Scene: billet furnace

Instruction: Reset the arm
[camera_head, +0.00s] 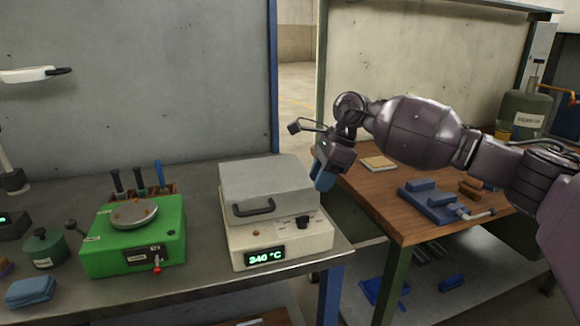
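My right arm comes in from the right edge, purple-grey, and reaches over the wooden bench. My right gripper (323,168) points down and left, with blue fingers beside the right side of the furnace. The fingers are seen edge-on and small, so I cannot tell whether they are open or shut. The billet furnace (267,186) is a grey and white box on the metal bench. Its lid is down, with a dark handle at the front, and its display reads 240 °C. My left gripper is not in view.
A green scale (136,244) with a round pan stands left of the furnace on the metal bench (200,287). A blue cloth (31,291) and a green pot (45,248) are farther left. A blue vise (432,202) sits on the wooden bench (375,195). A gap separates the benches.

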